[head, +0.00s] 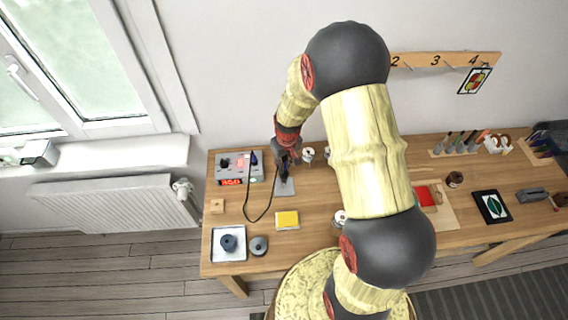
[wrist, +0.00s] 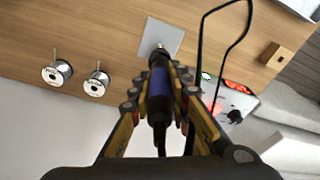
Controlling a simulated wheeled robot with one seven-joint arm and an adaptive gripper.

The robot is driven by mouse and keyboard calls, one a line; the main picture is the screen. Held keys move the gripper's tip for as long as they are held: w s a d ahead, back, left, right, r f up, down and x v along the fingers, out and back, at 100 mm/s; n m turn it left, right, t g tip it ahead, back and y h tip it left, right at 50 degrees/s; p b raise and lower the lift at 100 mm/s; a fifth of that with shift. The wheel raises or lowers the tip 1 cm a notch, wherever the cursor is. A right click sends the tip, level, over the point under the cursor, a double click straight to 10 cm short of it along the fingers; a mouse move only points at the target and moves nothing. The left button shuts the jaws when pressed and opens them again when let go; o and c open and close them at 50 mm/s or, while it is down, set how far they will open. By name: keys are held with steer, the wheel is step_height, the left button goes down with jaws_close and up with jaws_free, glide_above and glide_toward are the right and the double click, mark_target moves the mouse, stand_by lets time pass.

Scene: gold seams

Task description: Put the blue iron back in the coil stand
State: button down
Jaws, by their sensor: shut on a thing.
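The blue iron (wrist: 160,88) is upright between the fingers of my gripper (wrist: 160,80) in the wrist view, its dark handle with a blue band gripped from both sides. Its far end points at the grey base plate of the coil stand (wrist: 162,32), where a small metal part shows. I cannot tell whether that part is the iron's tip or the coil. In the head view my gripper (head: 285,160) is over the stand's plate (head: 284,187), and the iron (head: 284,173) is a small dark shape under it. The coil is hidden or too small to make out.
The soldering station (head: 238,168) with a red display stands left of the stand; a black cord (head: 248,205) loops across the table. A yellow sponge (head: 287,220) lies in front. Two wire spools (wrist: 57,73) stand nearby. My arm hides the table's middle.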

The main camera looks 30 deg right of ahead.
steer(key=c, duration=1.6)
jaws_free()
steer(key=shift+o, duration=0.2)
steer(key=o, duration=0.4)
steer(key=shift+o, duration=0.3)
steer(key=shift+r+p, duration=2.1)
steer(key=shift+r, duration=1.4)
